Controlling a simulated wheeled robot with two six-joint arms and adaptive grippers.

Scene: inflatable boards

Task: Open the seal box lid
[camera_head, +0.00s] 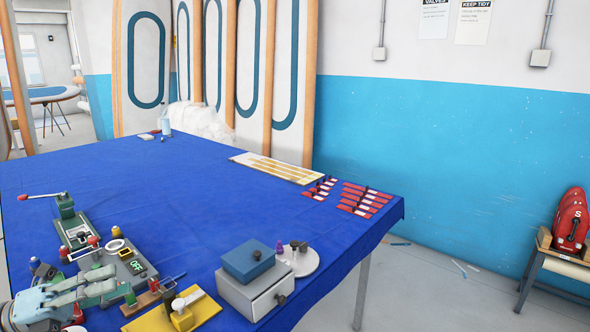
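The blue top looks closed; I cannot make out a separate lid seam. My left gripper (116,280) is at the lower left, well left of the boxes and above a grey device with a green display. Its two fingers look spread apart with nothing between them. My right gripper is out of view.
A white round stand (300,262) with small bottles touches or nearly touches the boxes' right. The blue table's (190,175) middle is clear.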

